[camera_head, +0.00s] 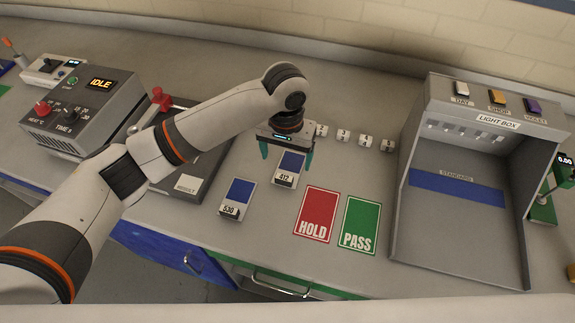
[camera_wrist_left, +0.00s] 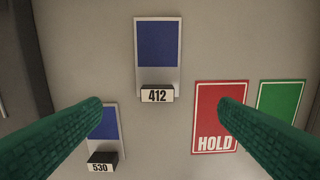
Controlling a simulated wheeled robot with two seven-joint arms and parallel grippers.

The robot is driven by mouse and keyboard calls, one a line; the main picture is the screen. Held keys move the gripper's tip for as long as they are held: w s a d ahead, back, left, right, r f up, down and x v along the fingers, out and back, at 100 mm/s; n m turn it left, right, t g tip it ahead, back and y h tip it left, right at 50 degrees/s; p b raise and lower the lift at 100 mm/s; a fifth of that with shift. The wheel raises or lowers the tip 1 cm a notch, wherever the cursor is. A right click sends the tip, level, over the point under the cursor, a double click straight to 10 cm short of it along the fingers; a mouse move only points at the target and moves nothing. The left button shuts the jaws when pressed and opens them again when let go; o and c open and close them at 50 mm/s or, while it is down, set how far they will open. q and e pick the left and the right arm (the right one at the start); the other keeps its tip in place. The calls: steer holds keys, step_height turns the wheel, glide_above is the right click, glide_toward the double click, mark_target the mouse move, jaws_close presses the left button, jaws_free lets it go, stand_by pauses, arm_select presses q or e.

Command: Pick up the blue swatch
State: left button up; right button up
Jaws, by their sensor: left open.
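Two blue swatches lie on grey cards on the counter. The swatch labelled 412 (camera_head: 291,162) is the farther one; it also shows upper middle in the left wrist view (camera_wrist_left: 158,44). The swatch labelled 530 (camera_head: 240,190) lies nearer and to the left; the left finger partly covers it in the left wrist view (camera_wrist_left: 106,124). My left gripper (camera_head: 286,158) is open, with green fingers pointing down above the 412 card, one on each side of it in the head view. Nothing is between the fingers. My right gripper is not seen.
A red HOLD card (camera_head: 316,213) and a green PASS card (camera_head: 360,225) lie right of the swatches. The light box (camera_head: 410,215) stands at the right. The dryer box marked IDLE (camera_head: 90,110) is at the left. Several small white tags (camera_head: 343,135) stand behind.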

mark_target(285, 175)
arm_select(q)
steer(key=shift+s+f, duration=0.2)
steer(key=shift+f, duration=1.2)
steer(key=f, duration=0.1)
steer(key=f+p, duration=0.1)
steer(key=f, duration=0.1)
steer(key=f+p, duration=0.1)
steer(key=shift+w+a+f, duration=0.15)
steer(key=shift+a, duration=0.1)
steer(key=shift+f, duration=0.5)
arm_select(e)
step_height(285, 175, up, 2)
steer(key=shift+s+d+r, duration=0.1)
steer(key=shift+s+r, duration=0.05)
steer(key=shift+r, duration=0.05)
arm_select(q)
steer(key=shift+c, duration=1.3)
steer(key=c, duration=0.8)
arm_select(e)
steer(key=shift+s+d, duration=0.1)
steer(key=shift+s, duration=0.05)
